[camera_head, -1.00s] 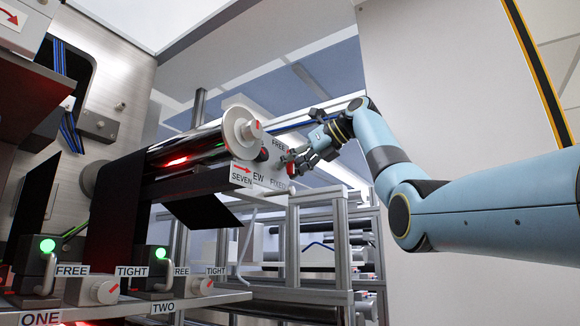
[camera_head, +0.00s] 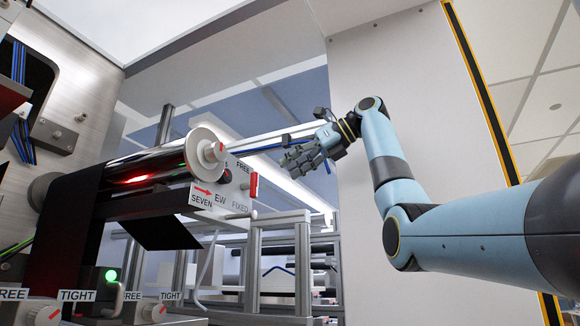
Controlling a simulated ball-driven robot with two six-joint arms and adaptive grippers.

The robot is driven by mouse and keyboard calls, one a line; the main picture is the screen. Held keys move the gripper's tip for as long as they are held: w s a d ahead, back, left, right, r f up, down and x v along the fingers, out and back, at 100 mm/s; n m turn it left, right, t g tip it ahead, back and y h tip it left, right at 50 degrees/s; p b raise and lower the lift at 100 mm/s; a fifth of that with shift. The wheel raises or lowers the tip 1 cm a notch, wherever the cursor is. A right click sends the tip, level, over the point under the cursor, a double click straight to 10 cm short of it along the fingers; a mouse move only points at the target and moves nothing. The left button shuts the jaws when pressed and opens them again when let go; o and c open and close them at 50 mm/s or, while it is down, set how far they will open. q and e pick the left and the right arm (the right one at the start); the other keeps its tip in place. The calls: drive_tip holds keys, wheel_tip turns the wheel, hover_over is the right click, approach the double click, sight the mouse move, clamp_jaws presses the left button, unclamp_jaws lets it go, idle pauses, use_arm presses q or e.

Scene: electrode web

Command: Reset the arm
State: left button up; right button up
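My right arm comes in from the right, bent at the elbow. Its dark gripper (camera_head: 298,160) hangs in the air right of and a little above the SEVEN roller station, apart from it. Its fingers point left and look spread, with nothing between them. A red handle (camera_head: 254,186) stands upright on the station's side plate, between the FREE and FIXED labels. My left gripper is not in view.
The roller (camera_head: 135,175) with its white end disc (camera_head: 201,150) carries the dark web at left. Knobs (camera_head: 45,312) with FREE and TIGHT labels sit at lower left. Metal frames (camera_head: 285,265) stand below the gripper. A pale wall panel (camera_head: 400,90) is behind the arm.

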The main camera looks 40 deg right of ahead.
idle(0.3)
